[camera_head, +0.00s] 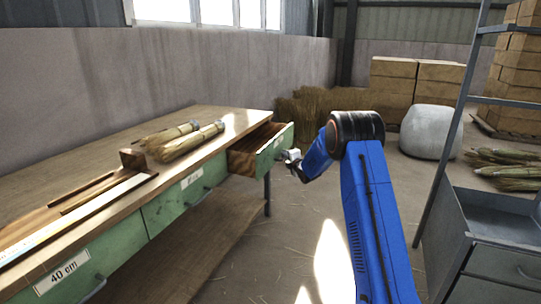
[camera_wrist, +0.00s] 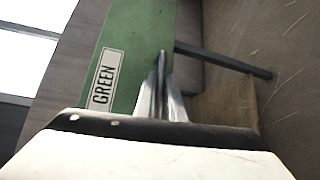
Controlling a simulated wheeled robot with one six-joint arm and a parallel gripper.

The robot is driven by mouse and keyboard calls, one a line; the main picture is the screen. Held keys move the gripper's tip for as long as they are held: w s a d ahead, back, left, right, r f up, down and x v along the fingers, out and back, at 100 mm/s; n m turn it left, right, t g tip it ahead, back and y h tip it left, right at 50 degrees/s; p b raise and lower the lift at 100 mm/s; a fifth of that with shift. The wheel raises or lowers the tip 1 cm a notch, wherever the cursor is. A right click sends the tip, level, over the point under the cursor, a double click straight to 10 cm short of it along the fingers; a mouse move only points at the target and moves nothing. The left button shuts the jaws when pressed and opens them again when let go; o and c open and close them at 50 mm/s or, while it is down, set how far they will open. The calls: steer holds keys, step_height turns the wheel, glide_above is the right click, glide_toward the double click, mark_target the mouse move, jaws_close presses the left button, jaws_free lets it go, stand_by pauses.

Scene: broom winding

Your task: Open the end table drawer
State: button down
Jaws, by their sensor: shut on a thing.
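The end drawer (camera_head: 266,149) of the long wooden table is pulled out, and its bare wooden inside shows in the head view. My gripper (camera_head: 289,156) is at the outer face of this drawer front. In the wrist view my gripper's fingers (camera_wrist: 162,88) are closed together at the drawer's handle, which they mostly hide. The other two green drawers, one labelled "40 cm" (camera_head: 62,272), are shut.
Broom bundles (camera_head: 180,139) and wooden strips lie on the table top (camera_head: 120,165). A grey metal cabinet with a rack (camera_head: 485,235) stands at the right. A pale round sack (camera_head: 431,131) and stacked bales (camera_head: 395,80) are at the back. Floor between table and cabinet is open.

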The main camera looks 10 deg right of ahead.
steer(key=s+d, duration=0.6)
steer(key=d, duration=0.2)
steer(key=shift+d+f, duration=0.1)
steer(key=c, duration=1.9)
jaws_free()
steer(key=shift+o, duration=0.2)
steer(key=s+d+r, duration=0.2)
steer(key=s, duration=1.5)
steer(key=shift+d+r, duration=0.2)
steer(key=shift+d, duration=0.05)
